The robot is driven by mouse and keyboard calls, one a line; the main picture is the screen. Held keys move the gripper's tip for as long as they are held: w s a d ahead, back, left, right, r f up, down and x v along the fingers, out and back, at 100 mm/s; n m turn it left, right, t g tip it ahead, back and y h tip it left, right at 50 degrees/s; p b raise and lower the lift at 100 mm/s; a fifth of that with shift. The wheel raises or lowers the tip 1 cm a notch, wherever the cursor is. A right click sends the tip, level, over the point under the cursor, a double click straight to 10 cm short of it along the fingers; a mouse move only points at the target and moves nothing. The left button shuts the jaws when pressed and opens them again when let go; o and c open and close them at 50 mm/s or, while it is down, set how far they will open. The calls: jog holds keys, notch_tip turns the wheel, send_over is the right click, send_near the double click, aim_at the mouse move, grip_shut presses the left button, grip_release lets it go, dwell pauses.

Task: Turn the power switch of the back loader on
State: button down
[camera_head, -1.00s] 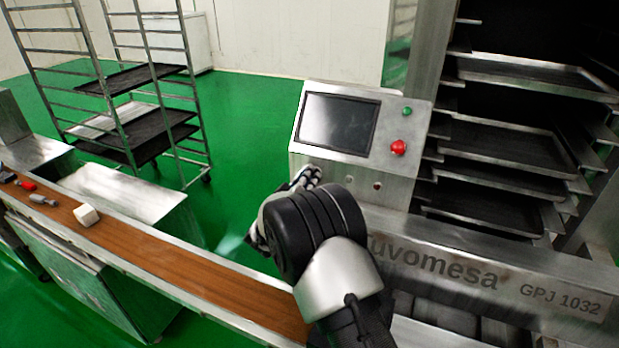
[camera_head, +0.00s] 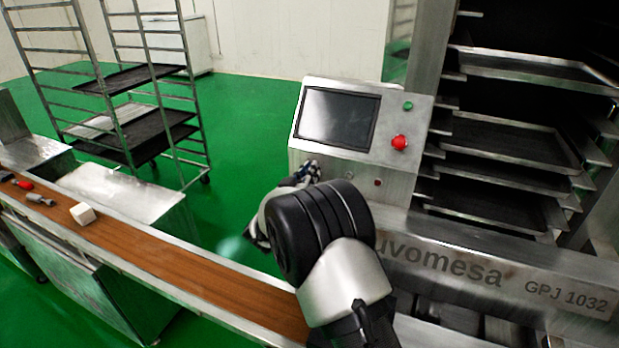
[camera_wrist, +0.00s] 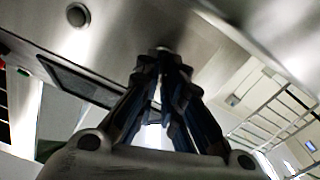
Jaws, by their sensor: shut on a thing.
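The back loader's metal control box (camera_head: 400,190) carries a dark screen (camera_head: 337,118), a green button (camera_head: 408,106) and a red button (camera_head: 400,143). Two small round fittings show on its lower front face. My gripper (camera_head: 310,170) is at the left part of that lower face, with the wrist hiding much of it. In the wrist view my gripper (camera_wrist: 163,58) has its fingers drawn together at the panel, shut on a small knob (camera_wrist: 159,48), which appears to be the power switch. The fingers cover most of it, so its setting cannot be read.
A conveyor with a brown belt (camera_head: 190,262) runs along the front left, with a white block (camera_head: 83,214) on it. A wheeled rack (camera_head: 195,110) stands behind. The loader's tray shelves (camera_head: 510,140) rise at right. Green floor is open behind the belt.

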jog(key=m+b, duration=0.2)
jog(key=m, duration=0.1)
jog(key=m+b, duration=0.1)
jog(key=m, duration=0.2)
jog(key=shift+d+m+b, duration=0.2)
jog(key=shift+m+b, duration=0.1)
jog(key=shift+b, duration=0.1)
jog(key=m+b, duration=0.1)
jog(key=m, duration=0.4)
jog(key=shift+s+d+m, duration=0.1)
jog(key=shift+s+m, duration=0.05)
jog(key=shift+m, duration=0.25)
jog(key=c, duration=1.7)
grip_release()
jog(key=v, duration=1.2)
jog(key=shift+f, duration=0.1)
